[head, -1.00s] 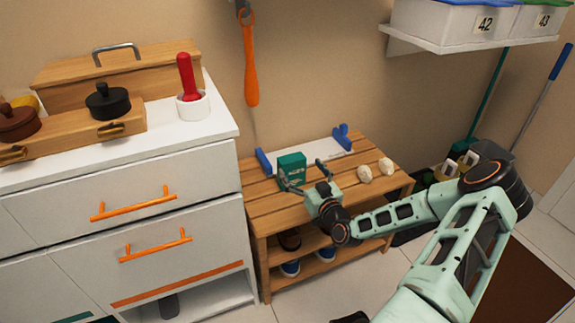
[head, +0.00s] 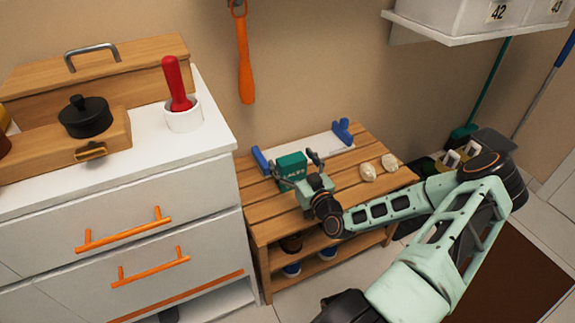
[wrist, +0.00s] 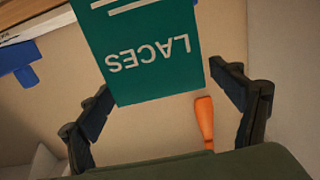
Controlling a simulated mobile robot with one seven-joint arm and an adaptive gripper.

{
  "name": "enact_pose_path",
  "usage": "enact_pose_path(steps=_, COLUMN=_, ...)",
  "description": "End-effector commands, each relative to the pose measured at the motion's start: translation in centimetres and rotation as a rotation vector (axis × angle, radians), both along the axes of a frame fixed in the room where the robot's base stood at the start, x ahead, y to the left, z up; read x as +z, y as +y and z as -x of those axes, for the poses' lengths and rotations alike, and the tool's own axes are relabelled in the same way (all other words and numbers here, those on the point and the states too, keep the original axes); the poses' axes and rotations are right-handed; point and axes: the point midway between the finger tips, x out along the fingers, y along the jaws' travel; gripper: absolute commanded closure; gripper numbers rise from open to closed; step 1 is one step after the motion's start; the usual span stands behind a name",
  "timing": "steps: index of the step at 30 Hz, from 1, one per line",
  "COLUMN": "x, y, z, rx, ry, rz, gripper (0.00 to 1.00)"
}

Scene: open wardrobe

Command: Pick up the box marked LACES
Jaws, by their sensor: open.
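The green box marked LACES (head: 291,166) stands on the slatted wooden bench. In the wrist view the box (wrist: 150,50) shows its white lettering upside down. My gripper (head: 295,169) is at the box, with one finger towards each side of it. In the wrist view my gripper (wrist: 170,95) has its two dark fingers spread wide. The lower end of the box reaches between them, and a gap shows between the box and each finger near the box's lower edge.
The wooden bench (head: 345,183) also holds a white board with blue ends (head: 342,131) behind the box and two pale lumps (head: 368,172) to the right. Shoes (head: 291,268) sit below. A white drawer cabinet (head: 130,205) stands close on the left. An orange-handled tool (head: 245,72) hangs behind.

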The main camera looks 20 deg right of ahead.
Motion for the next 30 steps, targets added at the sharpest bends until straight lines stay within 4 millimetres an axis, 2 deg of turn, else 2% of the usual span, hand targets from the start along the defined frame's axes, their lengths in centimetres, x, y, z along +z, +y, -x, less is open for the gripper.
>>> enact_pose_path(steps=8, x=-0.04, y=0.01, z=0.12, rx=-0.001, ry=0.000, rz=0.000, gripper=0.16)
enact_pose_path(steps=24, x=-0.03, y=0.00, z=0.10, rx=-0.001, ry=0.000, rz=0.000, gripper=0.75)
enact_pose_path(steps=30, x=0.03, y=-0.01, z=0.08, rx=-0.001, ry=-0.001, rz=0.000, gripper=0.77)
